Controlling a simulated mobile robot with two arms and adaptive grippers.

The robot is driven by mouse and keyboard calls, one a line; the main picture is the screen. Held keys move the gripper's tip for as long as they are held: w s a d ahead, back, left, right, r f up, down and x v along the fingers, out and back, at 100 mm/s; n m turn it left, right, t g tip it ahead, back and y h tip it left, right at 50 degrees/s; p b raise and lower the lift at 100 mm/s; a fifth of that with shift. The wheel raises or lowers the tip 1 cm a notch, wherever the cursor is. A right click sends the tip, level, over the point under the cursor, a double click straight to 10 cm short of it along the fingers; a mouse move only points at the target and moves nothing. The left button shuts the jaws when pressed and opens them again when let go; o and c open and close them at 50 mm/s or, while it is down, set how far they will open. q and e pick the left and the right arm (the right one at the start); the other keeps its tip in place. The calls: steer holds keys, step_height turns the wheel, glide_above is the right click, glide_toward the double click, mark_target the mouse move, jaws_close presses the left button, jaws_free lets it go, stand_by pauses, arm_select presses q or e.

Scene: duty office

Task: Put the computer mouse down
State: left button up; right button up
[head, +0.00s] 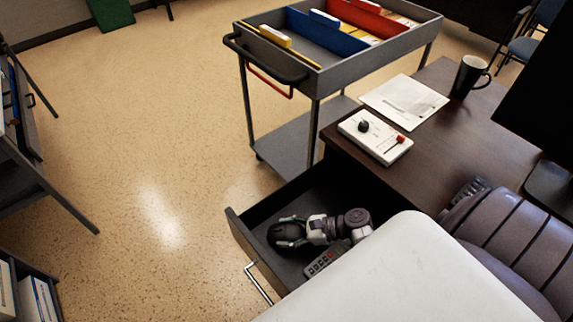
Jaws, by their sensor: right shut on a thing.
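The black computer mouse (285,235) is in the open desk drawer (240,235), near its front left part. I cannot tell whether the mouse touches the drawer floor. My left gripper is not in view.
A dark remote (323,262) lies in the drawer beside my gripper. On the desk (445,145) are a white control box (375,135), papers (405,97) and a black mug (468,77). A grey file cart (312,75) stands behind; open floor lies left.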

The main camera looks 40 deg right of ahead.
mark_target(301, 232)
steer(key=shift+f, duration=0.3)
steer(key=shift+f, duration=0.15)
steer(key=o, duration=1.2)
steer(key=shift+s+d+r, duration=0.1)
steer(key=shift+d+r, duration=0.05)
steer(key=shift+r, duration=0.1)
steer(key=v, duration=0.7)
steer(key=shift+s+p, duration=0.1)
steer(key=shift+p, duration=0.25)
